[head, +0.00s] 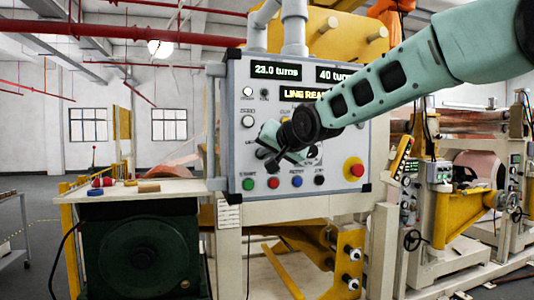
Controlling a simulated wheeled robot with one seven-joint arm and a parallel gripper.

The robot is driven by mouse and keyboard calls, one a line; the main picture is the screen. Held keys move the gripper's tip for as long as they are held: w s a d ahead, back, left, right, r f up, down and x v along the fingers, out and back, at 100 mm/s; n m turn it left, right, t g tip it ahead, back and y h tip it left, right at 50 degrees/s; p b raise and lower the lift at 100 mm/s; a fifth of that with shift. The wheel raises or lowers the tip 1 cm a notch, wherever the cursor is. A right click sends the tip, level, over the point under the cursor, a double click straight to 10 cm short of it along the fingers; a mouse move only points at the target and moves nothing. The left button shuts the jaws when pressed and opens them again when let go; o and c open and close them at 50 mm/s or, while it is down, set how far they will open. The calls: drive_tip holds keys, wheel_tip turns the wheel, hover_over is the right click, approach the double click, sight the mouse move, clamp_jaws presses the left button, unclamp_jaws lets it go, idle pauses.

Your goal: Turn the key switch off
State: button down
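The grey control panel (355,140) stands in the middle of the head view. It has lit displays reading "23.0 turns", "40 turns" (partly covered) and "LINE READY". My gripper (270,163) is in front of the panel's lower left middle, pointing left and down. It hides part of the panel face. I cannot tell whether its fingers are open or shut, or whether they touch anything. A small switch (264,94) and a knob (247,122) show at the panel's left. I cannot tell for sure which control is the key switch; it may be behind my gripper.
A red emergency button (354,169) on yellow sits at the panel's lower right. Several coloured buttons, one a green button (248,184), line the panel's bottom edge. A bench (110,194) with small items stands left. Yellow machinery (455,213) stands right.

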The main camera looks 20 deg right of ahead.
drive_tip(key=shift+a+f+b, duration=0.1)
drive_tip(key=shift+f+b, duration=0.2)
drive_tip(key=shift+b, duration=1)
drive_tip(key=shift+a+r+n+h+b, duration=0.1)
drive_tip(key=shift+a+n+h+b, duration=0.1)
drive_tip(key=shift+n+h+b, duration=2.2)
drive_tip(key=shift+a+r+n+h+b, duration=0.15)
drive_tip(key=shift+n+h+b, duration=0.45)
drive_tip(key=shift+n+b, duration=2.05)
drive_tip(key=shift+m+b, duration=0.95)
drive_tip(key=shift+b, duration=0.05)
drive_tip(key=c, duration=1.6)
unclamp_jaws()
drive_tip(key=shift+s, duration=0.1)
